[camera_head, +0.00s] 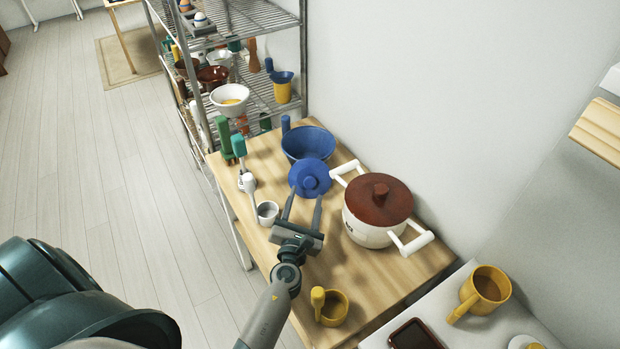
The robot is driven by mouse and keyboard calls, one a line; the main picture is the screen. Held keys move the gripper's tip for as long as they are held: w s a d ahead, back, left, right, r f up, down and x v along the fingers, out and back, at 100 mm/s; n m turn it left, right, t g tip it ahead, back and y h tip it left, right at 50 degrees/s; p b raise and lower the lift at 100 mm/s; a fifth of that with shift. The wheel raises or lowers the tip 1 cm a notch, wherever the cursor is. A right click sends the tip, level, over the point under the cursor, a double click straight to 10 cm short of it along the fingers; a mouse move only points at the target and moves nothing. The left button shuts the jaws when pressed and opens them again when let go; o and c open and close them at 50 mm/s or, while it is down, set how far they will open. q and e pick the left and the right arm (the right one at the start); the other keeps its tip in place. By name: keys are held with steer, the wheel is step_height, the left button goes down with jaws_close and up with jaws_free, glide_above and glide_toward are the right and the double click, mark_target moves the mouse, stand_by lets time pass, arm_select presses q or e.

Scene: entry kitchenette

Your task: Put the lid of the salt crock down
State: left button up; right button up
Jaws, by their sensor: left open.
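A round blue lid with a knob (310,179) is just in front of a blue bowl-shaped crock (308,143) on the wooden table. The crock is open at the top; the lid is not on it. I cannot tell whether the lid lies flat on the table or touches the crock's side. My left gripper (304,199) is open, its two fingers pointing at the lid, with the tips at its near edge. I cannot tell whether they touch it. My right gripper is not in view.
A white pot with a brown lid (378,200) stands close on the right, its white handles sticking out. A small white cup (267,213) is on the left, a yellow mug (331,307) nearer. A wire shelf (255,90) stands behind. Bare tabletop (350,268) shows in front of the pot.

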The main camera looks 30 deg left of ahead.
arm_select(q)
steer(key=shift+x, duration=2.6)
steer(key=shift+d, duration=0.1)
steer(key=c, duration=1.3)
steer(key=shift+o, duration=0.2)
step_height(320, 180, up, 14)
steer(key=p, duration=1.3)
step_height(320, 180, up, 4)
steer(key=b, duration=0.1)
glide_above(310, 182)
steer(key=s, duration=0.2)
steer(key=shift+w+d, duration=0.15)
steer(key=shift+d, duration=0.1)
